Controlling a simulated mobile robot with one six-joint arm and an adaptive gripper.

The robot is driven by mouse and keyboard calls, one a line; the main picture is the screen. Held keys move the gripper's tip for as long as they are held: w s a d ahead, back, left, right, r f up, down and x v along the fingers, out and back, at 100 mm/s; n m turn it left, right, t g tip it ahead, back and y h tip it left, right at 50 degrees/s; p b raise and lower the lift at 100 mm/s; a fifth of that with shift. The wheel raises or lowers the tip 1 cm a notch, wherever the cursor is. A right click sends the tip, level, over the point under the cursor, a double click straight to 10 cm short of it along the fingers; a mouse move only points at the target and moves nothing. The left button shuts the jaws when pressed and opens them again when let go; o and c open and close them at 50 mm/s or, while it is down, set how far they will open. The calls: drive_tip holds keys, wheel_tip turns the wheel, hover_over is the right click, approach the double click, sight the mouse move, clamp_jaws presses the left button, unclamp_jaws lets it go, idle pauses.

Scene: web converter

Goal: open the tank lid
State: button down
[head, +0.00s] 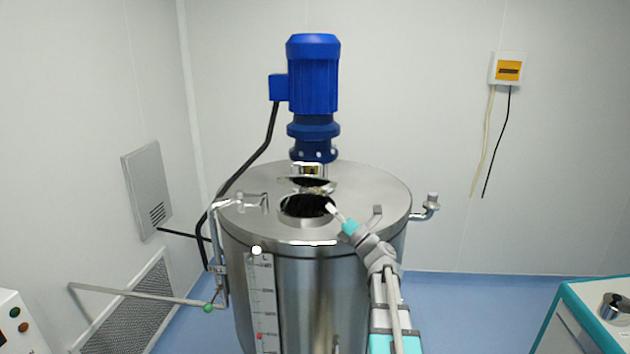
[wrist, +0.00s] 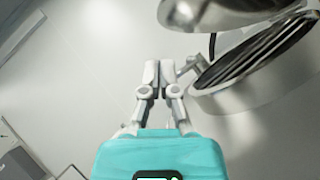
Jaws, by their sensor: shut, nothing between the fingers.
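The steel tank (head: 370,185) stands in the middle of the head view, with a round dark opening (head: 305,207) in its top. The lid (head: 318,190) appears raised and tilted behind that opening, below the blue motor. In the wrist view the shiny round lid (wrist: 225,10) is at the top, apart from the rim of the opening (wrist: 255,95) over most of the visible gap. My gripper (head: 331,208) is at the right edge of the opening. Its fingers (wrist: 159,70) are shut and empty, to the left of the lid and rim in the wrist view.
A blue motor (head: 312,80) stands above the tank top. Pipe fittings are on the tank's left (head: 245,200) and right (head: 428,207). A small upright bracket (head: 376,212) is near my arm. A teal-edged cabinet (head: 585,315) stands at right. Blue floor is clear between.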

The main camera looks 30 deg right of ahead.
sight(311, 176)
drive_tip(key=shift+d+r+m+t+h, duration=0.35)
drive_tip(key=shift+d+m, duration=0.25)
drive_tip(key=shift+d, duration=0.1)
drive_tip(key=shift+w+r, duration=0.1)
drive_tip(key=p+x, duration=0.4)
drive_tip(key=x, duration=0.4)
drive_tip(key=shift+r+p, duration=0.1)
drive_tip(key=shift+p, duration=0.3)
drive_tip(key=shift+p+x, duration=0.4)
drive_tip(key=shift+x, duration=0.4)
drive_tip(key=shift+w+a+r+p, duration=0.15)
drive_tip(key=shift+a+p, duration=0.05)
drive_tip(key=shift+p, duration=0.1)
drive_tip(key=shift+w+d+r+m+h+p, duration=0.1)
drive_tip(key=shift+d+m+h+p, duration=0.2)
drive_tip(key=shift+m+h, duration=0.2)
